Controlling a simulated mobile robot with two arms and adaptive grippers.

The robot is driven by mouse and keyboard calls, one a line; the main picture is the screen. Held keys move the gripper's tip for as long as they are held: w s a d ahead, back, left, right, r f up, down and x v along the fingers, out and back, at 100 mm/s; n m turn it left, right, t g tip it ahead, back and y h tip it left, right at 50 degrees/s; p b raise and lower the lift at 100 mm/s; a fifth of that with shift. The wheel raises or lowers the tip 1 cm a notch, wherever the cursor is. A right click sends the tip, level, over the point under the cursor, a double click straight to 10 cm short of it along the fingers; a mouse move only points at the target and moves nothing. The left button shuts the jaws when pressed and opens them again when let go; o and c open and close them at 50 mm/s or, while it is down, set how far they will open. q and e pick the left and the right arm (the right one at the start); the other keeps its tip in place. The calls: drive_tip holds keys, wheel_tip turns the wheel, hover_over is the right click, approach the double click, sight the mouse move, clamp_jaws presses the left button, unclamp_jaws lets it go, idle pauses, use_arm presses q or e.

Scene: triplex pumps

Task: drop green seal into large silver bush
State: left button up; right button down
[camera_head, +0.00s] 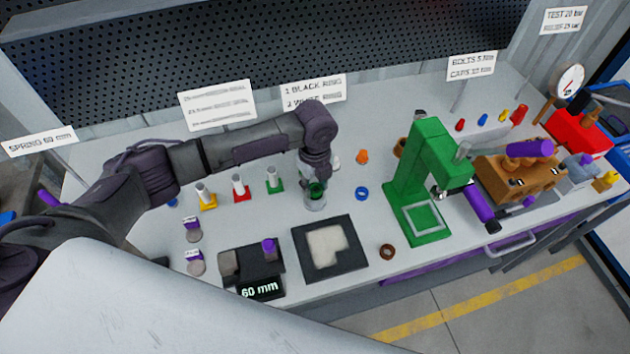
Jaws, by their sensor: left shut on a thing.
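My left gripper (316,180) points down over the workbench and is shut on the green seal (317,190). The large silver bush (315,205) stands upright on the bench directly below the gripper. The green seal shows at the top of the bush, at its mouth. I cannot tell whether the seal is inside the rim or just above it. The gripper's fingers partly hide the seal. My right gripper is not in view.
Yellow (207,201), red (240,190) and green (274,182) stands with pale cylinders are left of the bush. A black tray (355,264) lies in front. A green press (424,180) stands right. A blue ring (362,193) and orange part (362,157) lie nearby.

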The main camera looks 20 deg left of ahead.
use_arm(q)
drive_tip(key=shift+f, duration=0.35)
idle(0.6)
drive_tip(key=shift+p, duration=0.6)
idle(0.4)
drive_tip(key=o, duration=0.8)
wheel_tip(320, 180, up, 12)
idle(0.3)
drive_tip(key=shift+s+f, duration=0.1)
drive_tip(key=shift+s, duration=0.05)
idle(0.4)
